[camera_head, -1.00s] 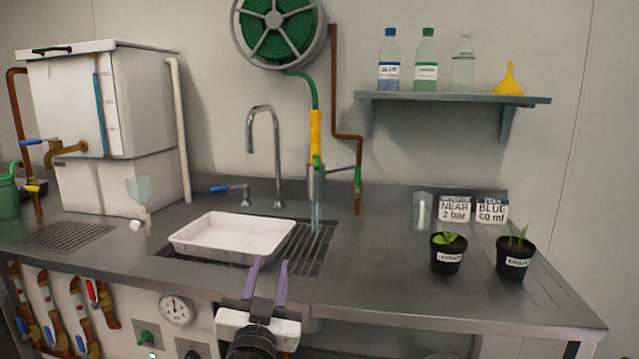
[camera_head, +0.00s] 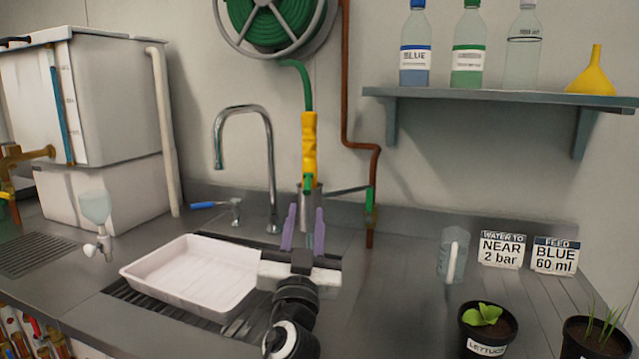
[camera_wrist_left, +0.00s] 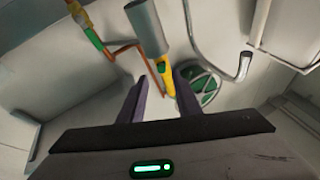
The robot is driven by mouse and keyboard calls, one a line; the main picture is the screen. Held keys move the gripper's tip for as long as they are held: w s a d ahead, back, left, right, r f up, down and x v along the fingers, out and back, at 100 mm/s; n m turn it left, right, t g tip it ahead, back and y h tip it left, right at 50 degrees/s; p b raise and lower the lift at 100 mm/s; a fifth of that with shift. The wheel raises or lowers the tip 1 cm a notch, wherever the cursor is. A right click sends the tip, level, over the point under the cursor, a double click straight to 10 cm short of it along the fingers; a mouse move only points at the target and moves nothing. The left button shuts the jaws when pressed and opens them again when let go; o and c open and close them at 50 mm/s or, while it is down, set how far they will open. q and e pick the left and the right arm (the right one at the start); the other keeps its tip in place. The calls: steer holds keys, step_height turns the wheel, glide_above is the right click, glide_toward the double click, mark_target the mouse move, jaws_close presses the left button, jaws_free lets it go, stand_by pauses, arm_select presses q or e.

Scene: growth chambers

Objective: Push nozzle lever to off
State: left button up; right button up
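The yellow nozzle (camera_head: 309,145) hangs upright from a green hose, its lower end at a grey metal cylinder (camera_head: 305,212). In the wrist view the nozzle (camera_wrist_left: 166,76) shows beyond the fingertips, with the cylinder (camera_wrist_left: 147,27) above it. I cannot clearly make out the nozzle's lever. The fingers appear apart from the nozzle. My right gripper is not in view.
A white tray (camera_head: 190,276) lies on the sink grating left of my gripper. A tap (camera_head: 270,165) stands behind it. A shelf (camera_head: 490,98) with bottles and a yellow funnel is at upper right. Potted plants, including the lettuce pot (camera_head: 487,330), and a clear jug (camera_head: 453,254) stand right.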

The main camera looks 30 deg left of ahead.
mark_target(306, 194)
arm_select(q)
steer(key=p+x, duration=0.2)
steer(key=x, duration=0.7)
steer(key=shift+a+r, duration=0.1)
steer(key=shift+s, duration=0.1)
jaws_close()
